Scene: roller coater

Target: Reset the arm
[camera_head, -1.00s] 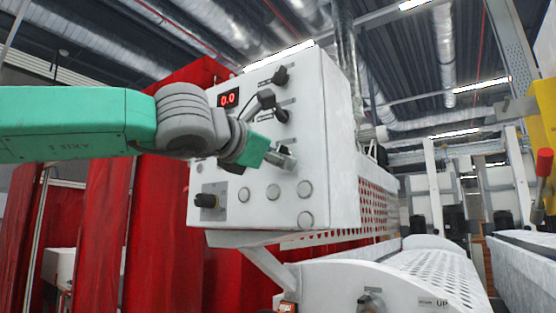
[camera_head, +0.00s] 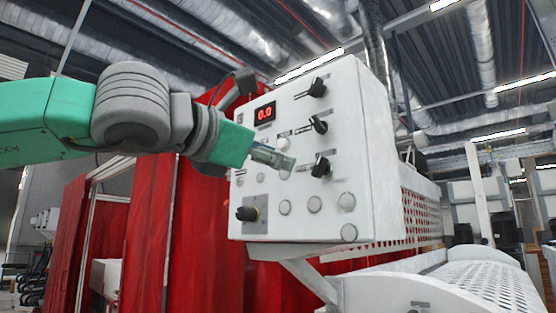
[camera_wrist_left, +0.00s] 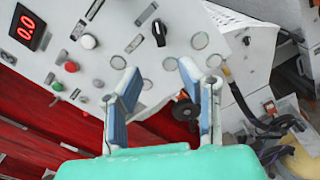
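My left arm is green and grey and comes in from the left. Its gripper (camera_head: 278,158) is in front of the white control box (camera_head: 372,205), beside the lowest of three black knobs (camera_head: 320,166) on its right side. In the left wrist view the two blue-grey fingers (camera_wrist_left: 160,68) stand apart with nothing between them. The panel lies beyond the fingertips, and I cannot tell the exact gap to it. A red display (camera_head: 265,113) reads 0.0. My right gripper is in no view.
Another black knob (camera_head: 247,213) sits at the panel's lower left, with several round buttons near it. Red curtains (camera_head: 185,230) hang behind the box. A perforated white machine part (camera_head: 470,285) extends at lower right. Open space shows at the far left.

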